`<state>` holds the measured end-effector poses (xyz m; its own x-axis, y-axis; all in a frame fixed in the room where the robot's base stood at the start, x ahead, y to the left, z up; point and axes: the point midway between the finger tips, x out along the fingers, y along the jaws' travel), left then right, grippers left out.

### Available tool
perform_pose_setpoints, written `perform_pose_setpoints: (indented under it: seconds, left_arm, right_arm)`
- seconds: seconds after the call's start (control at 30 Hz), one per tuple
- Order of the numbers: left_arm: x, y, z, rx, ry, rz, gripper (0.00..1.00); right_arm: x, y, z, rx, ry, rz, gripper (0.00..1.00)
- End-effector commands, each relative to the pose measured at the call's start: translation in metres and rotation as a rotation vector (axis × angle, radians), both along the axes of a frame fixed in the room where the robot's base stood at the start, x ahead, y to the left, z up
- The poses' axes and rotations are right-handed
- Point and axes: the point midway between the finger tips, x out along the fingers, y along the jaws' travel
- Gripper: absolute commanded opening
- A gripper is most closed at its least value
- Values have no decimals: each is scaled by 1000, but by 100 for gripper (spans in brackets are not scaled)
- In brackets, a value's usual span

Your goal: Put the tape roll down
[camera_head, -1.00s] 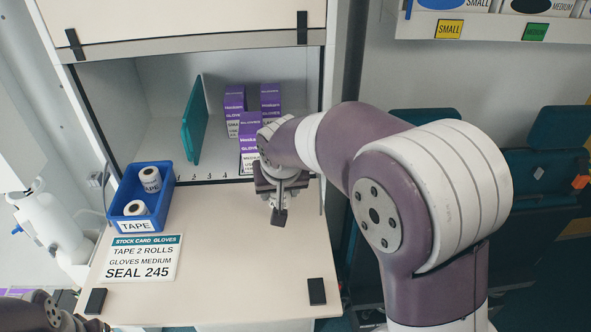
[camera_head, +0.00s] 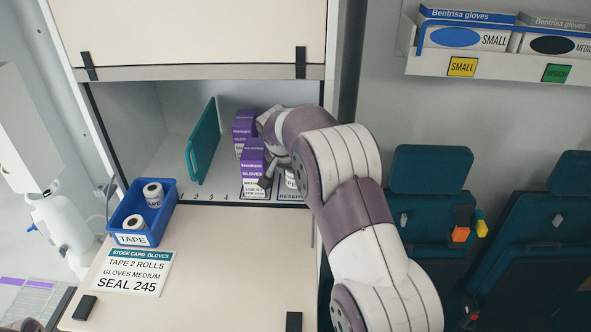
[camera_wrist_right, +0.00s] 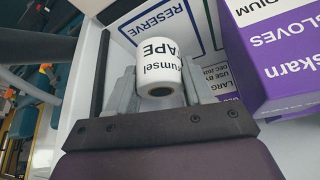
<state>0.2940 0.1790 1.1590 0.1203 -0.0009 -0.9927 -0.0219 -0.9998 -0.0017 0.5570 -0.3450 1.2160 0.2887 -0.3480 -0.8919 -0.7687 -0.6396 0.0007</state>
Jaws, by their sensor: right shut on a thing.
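A white tape roll (camera_wrist_right: 158,62) with black lettering sits between the fingers of my right gripper (camera_wrist_right: 158,88), which is shut on it. In the head view, part of the roll (camera_head: 291,179) shows beside my right gripper (camera_head: 278,172), inside the cabinet at the right. A RESERVE outline (camera_wrist_right: 160,20) is on the shelf floor just beyond the roll in the wrist view; its label (camera_head: 291,197) also shows in the head view. I cannot tell whether the roll touches the floor. My left gripper is out of view.
Purple-and-white glove boxes (camera_head: 252,168) stand close to the left of my right gripper. A teal panel (camera_head: 203,142) stands further left. A blue TAPE bin (camera_head: 128,211) holds two rolls.

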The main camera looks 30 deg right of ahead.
Motion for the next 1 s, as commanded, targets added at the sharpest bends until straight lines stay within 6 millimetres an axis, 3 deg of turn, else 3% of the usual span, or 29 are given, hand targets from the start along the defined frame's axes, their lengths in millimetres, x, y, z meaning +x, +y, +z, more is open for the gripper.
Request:
perform_pose_setpoints:
  seconds: [0.23, 0.63, 0.67, 0.7, 1.0]
  left_arm:
    - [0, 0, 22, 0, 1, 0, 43]
    - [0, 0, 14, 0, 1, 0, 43]
    - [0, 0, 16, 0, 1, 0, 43]
    - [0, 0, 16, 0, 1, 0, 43]
    - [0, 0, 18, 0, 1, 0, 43]
  right_arm:
    - [2, -3, -30, 1, 4, 0, 22]
    - [3, -3, -41, 1, -1, 0, 22]
    - [3, -3, -40, 1, -1, 0, 61]
    - [3, -3, -39, 1, -1, 0, 74]
    - [3, -3, -37, 1, -1, 0, 77]
